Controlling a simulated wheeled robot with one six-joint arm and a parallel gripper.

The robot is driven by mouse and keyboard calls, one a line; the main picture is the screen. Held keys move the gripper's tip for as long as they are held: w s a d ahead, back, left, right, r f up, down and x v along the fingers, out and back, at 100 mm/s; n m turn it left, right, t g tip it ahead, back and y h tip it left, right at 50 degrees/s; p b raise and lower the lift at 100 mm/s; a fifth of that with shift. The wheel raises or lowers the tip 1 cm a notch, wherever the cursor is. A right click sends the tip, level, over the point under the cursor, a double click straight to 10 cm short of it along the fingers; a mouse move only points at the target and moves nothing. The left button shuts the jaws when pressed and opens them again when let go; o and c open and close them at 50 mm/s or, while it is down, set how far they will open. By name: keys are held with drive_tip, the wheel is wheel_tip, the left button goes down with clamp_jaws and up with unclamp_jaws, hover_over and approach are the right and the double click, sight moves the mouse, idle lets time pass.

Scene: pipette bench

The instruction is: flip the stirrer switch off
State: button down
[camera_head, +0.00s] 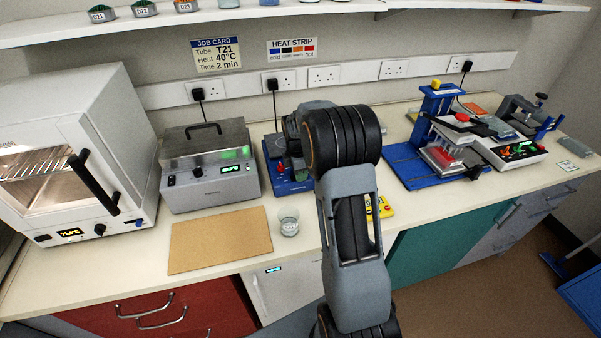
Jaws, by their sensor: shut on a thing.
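A blue device (284,181) with a red button and a dark upper part stands on the bench, right of the grey bath box. It may be the stirrer, but my arm covers much of it. I cannot make out its switch or the switch's position. My arm (350,215) rises from the bottom middle and bends over the bench towards this device. My gripper is hidden behind the arm's large dark joint, so its fingers and any contact with the switch do not show.
A glass beaker (288,222) stands in front of the blue device, beside a brown board (220,240). A grey bath box (208,170) and a white oven (75,160) are left. A yellow item (385,207) lies partly behind my arm. A blue press (435,150) stands right.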

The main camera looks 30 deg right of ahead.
drive_tip(key=shift+a+r+h, duration=0.1)
drive_tip(key=shift+a+h, duration=0.1)
drive_tip(key=shift+h, duration=1)
drive_tip(key=c, duration=1)
unclamp_jaws()
drive_tip(key=shift+r, duration=0.1)
drive_tip(key=b+v, duration=0.1)
drive_tip(key=v, duration=1.2)
drive_tip(key=shift+w+r, duration=0.25)
drive_tip(key=shift+r, duration=0.05)
